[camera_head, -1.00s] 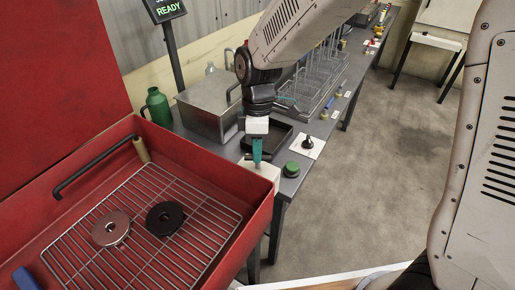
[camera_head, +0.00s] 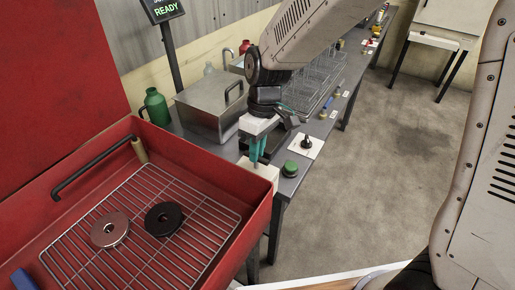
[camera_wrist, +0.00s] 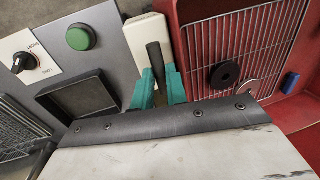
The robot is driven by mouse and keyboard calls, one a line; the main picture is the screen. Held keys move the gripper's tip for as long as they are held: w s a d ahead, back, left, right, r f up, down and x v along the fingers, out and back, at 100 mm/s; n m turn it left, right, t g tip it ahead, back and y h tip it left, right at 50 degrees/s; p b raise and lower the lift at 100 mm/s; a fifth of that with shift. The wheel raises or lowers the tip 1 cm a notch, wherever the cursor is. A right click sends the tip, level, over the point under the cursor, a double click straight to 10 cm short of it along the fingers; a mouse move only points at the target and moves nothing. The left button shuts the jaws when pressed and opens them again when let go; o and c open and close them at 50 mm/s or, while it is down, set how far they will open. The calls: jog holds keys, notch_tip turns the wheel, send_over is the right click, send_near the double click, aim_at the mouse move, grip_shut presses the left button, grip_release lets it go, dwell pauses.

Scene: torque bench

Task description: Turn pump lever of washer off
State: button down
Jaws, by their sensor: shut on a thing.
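The red washer (camera_head: 250,232) stands at the left with its lid up and a wire rack inside; its edge also shows in the wrist view (camera_wrist: 175,25). A white box (camera_head: 262,174) sits at its right corner, between it and the bench. The dark pump lever (camera_wrist: 156,62) stands out from this box (camera_wrist: 146,29) in the wrist view. My gripper (camera_head: 257,158) has teal fingers pointing down over the box. In the wrist view the fingers (camera_wrist: 160,84) are shut on the lever, one on each side. The head view mostly hides the lever behind the fingers.
A green button (camera_head: 290,169) and a black knob on a white plate (camera_head: 306,143) are right of the box. A black tray (camera_wrist: 85,98) lies close by. A metal box (camera_head: 208,108) and green bottle (camera_head: 156,106) stand behind. Two discs lie on the rack.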

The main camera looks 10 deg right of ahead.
dwell(0.3)
jog(key=c, duration=1.4)
grip_release()
notch_tip(320, 180, up, 8)
jog(key=w, duration=0.1)
jog(key=shift+d+f, duration=0.15)
jog(key=shift+d, duration=0.3)
jog(key=s+d+r+m+t, duration=0.1)
jog(key=s+d+r+m, duration=0.1)
jog(key=s+d, duration=0.4)
jog(key=s+d+r+m+t+h, duration=0.1)
jog(key=s+d+r+m, duration=0.2)
jog(key=s+d, duration=0.4)
jog(key=s+d+r+m+t, duration=0.1)
jog(key=s+d+r+m, duration=0.2)
jog(key=s+d+m, duration=0.2)
jog(key=s+d, duration=0.2)
jog(key=s, duration=0.1)
